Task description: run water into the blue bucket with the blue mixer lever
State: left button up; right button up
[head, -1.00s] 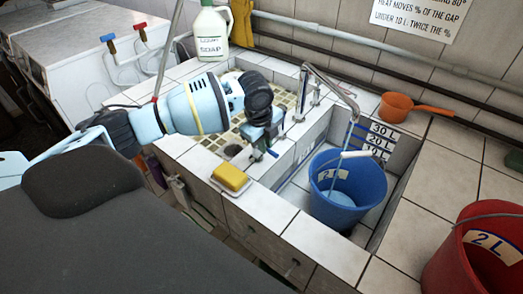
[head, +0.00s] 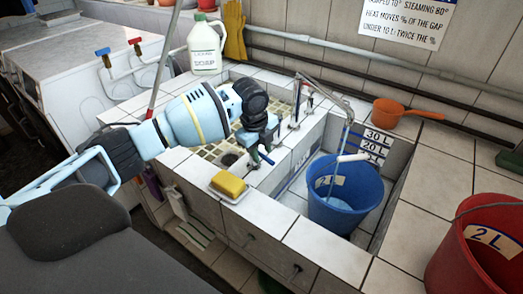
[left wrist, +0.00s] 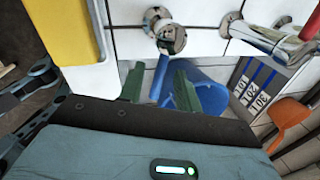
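The blue bucket (head: 345,208) stands upright in the sink basin under the spout (head: 335,95). A thin stream runs from the spout into it, and pale blue water shows inside. In the left wrist view the bucket (left wrist: 212,92) is partly behind my fingers. The blue mixer lever (left wrist: 160,77) hangs from a round metal tap body there. My left gripper (left wrist: 160,84) is open, its two green fingers on either side of the lever with gaps; contact is not clear. My right gripper is out of view.
A yellow sponge (head: 228,184) lies on a dish close to my left gripper. A red bucket (head: 480,250) stands at the right. An orange ladle (head: 395,110) lies on the back ledge. A soap jug (head: 205,48) stands at the back left.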

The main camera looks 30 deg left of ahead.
pick_arm(q)
notch_tip(320, 180, up, 8)
jog(key=s, duration=0.1)
jog(key=shift+s+a+f+p, duration=0.15)
jog(key=shift+s+a+p, duration=0.05)
jog(key=shift+s+p, duration=0.1)
dwell(0.3)
jog(key=shift+w, duration=0.15)
dwell(0.8)
